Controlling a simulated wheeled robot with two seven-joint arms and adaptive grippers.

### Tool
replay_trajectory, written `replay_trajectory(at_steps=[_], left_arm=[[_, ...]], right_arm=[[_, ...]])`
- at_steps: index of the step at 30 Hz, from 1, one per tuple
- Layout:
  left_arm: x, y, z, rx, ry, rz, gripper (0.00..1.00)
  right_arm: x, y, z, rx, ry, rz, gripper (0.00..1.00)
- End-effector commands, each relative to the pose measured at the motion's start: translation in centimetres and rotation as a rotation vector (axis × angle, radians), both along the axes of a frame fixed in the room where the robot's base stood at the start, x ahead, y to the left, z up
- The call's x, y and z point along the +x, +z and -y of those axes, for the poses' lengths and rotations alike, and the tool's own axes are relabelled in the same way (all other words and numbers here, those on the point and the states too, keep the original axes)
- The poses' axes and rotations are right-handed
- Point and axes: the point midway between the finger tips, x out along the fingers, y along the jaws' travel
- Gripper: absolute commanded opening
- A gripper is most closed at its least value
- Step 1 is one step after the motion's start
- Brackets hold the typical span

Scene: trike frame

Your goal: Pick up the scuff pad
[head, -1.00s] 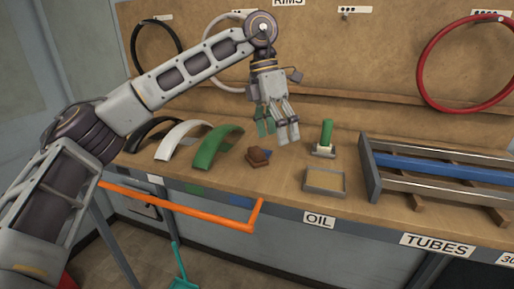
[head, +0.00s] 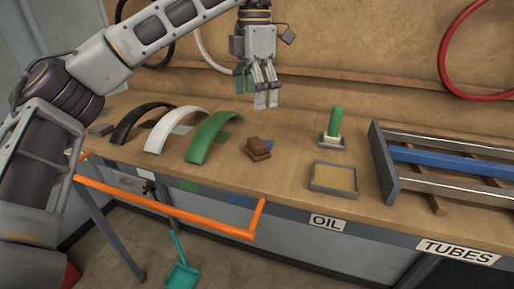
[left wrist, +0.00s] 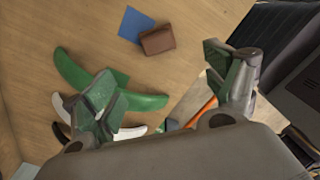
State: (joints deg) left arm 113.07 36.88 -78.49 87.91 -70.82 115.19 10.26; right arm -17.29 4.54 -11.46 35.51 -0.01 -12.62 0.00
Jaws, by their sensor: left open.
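The brown block-like pad (head: 258,149), which I take for the scuff pad, lies on the wooden bench right of the green fender. In the left wrist view the brown pad (left wrist: 157,39) lies against a blue square (left wrist: 134,23), above the space between my fingers. My left gripper (head: 259,99) is open and empty, pointing down over the bench, above and apart from the pad. In the left wrist view its green-tipped fingers (left wrist: 163,72) are spread wide. My right gripper is not in view.
Black, white and green fenders (head: 213,138) stand left of the pad. A green-handled tool (head: 335,125), a shallow grey tray (head: 334,178) and a metal rack with a blue tube (head: 450,160) are to the right. An orange bar (head: 165,205) runs along the bench front.

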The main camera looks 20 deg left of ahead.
Motion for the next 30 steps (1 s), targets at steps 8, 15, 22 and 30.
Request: replay_trajectory(at_steps=[8,15,22,30], left_arm=[[0.0,-0.7,0.0,-0.001,0.0,-0.001,0.86],[0.0,-2.6,0.0,-0.001,0.0,-0.003,0.86],[0.0,-4.3,0.0,-0.001,-0.001,-0.002,0.86],[0.0,-6.4,0.0,-0.001,0.0,-0.002,0.86]], right_arm=[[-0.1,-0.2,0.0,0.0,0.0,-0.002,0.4],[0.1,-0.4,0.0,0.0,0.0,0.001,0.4],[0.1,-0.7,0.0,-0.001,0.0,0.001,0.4],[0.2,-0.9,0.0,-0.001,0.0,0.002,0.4]])
